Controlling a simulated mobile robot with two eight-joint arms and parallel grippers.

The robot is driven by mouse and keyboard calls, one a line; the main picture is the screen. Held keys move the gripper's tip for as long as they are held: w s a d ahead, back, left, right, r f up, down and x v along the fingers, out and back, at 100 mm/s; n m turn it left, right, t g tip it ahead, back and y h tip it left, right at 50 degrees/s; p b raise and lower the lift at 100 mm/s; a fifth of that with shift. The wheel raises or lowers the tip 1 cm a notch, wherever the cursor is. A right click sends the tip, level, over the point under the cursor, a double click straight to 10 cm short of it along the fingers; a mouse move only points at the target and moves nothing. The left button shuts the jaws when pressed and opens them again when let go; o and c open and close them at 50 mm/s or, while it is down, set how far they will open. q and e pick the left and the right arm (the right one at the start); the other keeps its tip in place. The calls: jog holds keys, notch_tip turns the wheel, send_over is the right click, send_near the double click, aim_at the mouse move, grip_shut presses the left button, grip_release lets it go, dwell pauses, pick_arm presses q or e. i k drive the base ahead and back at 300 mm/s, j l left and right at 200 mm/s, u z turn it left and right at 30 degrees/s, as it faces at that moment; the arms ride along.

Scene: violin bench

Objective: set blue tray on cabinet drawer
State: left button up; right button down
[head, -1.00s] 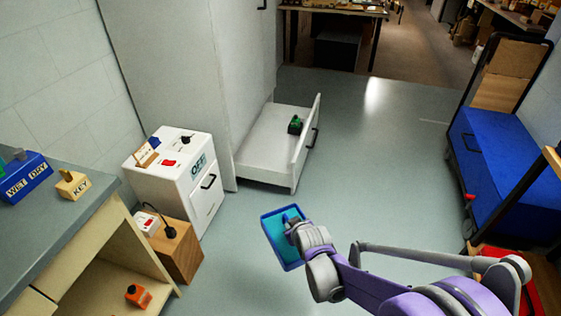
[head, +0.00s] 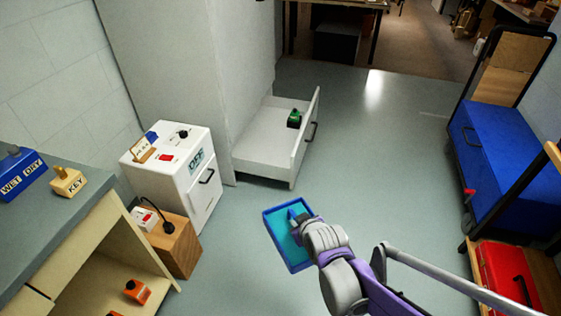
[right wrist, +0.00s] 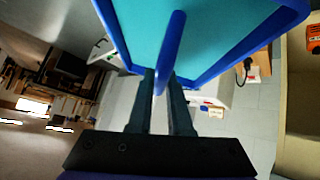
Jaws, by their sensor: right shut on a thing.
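The blue tray (head: 275,241) has a darker blue rim and a teal floor. My right gripper (head: 298,220) holds it above the floor in front of the cabinet. In the right wrist view the fingers (right wrist: 163,92) are shut on the tray's upright blue handle or divider (right wrist: 172,45). The tray (right wrist: 110,35) looks empty where I can see into it. The cabinet drawer (head: 262,158) is white, low and pulled open, beyond the tray and apart from it. A small green-and-black object (head: 294,119) lies in the drawer. My left gripper is out of view.
A white OFF-labelled box cabinet (head: 172,175) and a wooden block (head: 177,248) with a black cord stand at left, beside the workbench (head: 60,225). A blue cart (head: 495,150) and red case (head: 505,278) stand at right. The floor between is clear.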

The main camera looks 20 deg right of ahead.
aim_at(279, 153)
jog(key=i+l+u, duration=0.1)
jog(key=i+l, duration=0.4)
jog(key=i+l+u, duration=0.1)
jog(key=i+l, duration=0.45)
jog(key=i+l+u, duration=0.1)
jog(key=i+l, duration=0.4)
jog(key=i+l+u, duration=0.1)
jog(key=i+l, duration=0.4)
jog(key=l, duration=0.2)
jog(key=i+l, duration=0.45)
jog(key=l, duration=0.2)
jog(key=k+j+u, duration=0.15)
jog(key=k+u, duration=0.35)
jog(key=k, duration=0.15)
jog(key=u, duration=1.45)
jog(key=l+u, duration=0.1)
jog(key=u, duration=0.25)
jog(key=l+u, duration=0.1)
jog(key=u, duration=0.3)
jog(key=l+u, duration=0.1)
jog(key=u, duration=0.25)
jog(key=k+j, duration=0.05)
